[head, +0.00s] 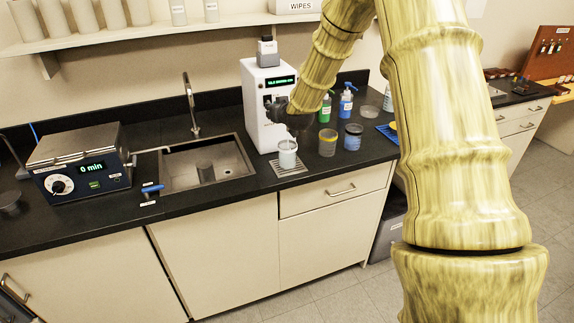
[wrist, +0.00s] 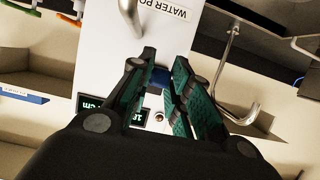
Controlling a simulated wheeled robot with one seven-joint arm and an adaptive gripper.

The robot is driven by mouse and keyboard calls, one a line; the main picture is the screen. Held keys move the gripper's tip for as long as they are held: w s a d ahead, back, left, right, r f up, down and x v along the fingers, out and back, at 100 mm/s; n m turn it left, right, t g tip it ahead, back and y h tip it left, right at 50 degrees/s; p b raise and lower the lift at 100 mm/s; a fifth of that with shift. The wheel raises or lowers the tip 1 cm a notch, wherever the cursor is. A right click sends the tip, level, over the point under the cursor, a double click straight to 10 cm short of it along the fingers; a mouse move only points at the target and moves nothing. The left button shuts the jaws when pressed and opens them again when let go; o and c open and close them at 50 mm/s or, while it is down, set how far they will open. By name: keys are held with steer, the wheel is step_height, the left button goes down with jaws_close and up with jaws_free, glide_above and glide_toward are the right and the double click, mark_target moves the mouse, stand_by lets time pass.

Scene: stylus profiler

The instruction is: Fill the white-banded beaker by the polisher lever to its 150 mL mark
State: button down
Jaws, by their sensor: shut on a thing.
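The white water polisher (head: 257,84) stands right of the sink, with a lit green display. The white-banded beaker (head: 288,158) stands upright on the drip grate (head: 291,169) below the polisher's front. Its water level is too small to read. My gripper (head: 287,108) is at the polisher's front, above the beaker and partly hidden by my arm. In the wrist view my gripper (wrist: 164,80) is shut on a blue piece, the polisher lever (wrist: 159,77), against the white housing (wrist: 105,50). The beaker does not clearly show in the wrist view.
Right of the polisher stand a yellow-banded beaker (head: 327,143), a blue-banded jar (head: 353,137), and green (head: 326,107) and blue (head: 346,103) bottles. The sink (head: 208,164) with its tap (head: 190,104) lies left, beyond it a timer-display bath (head: 82,164).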

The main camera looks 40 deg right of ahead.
steer(key=shift+r, duration=0.1)
stand_by(0.3)
steer(key=shift+w+f+t+b, duration=0.1)
steer(key=shift+f+t+b, duration=0.35)
steer(key=shift+b, duration=0.55)
steer(key=t+b, duration=0.1)
steer(key=b, duration=0.3)
steer(key=shift+w+f+t+b, duration=0.15)
steer(key=shift+f+t+b, duration=0.1)
steer(key=shift+f+b, duration=0.15)
steer(key=c, duration=1.7)
jaws_free()
steer(key=shift+r, duration=0.3)
steer(key=o, duration=0.4)
steer(key=shift+w+f, duration=0.1)
steer(key=shift+f, duration=0.1)
steer(key=shift+o, duration=0.2)
steer(key=shift+c, duration=0.3)
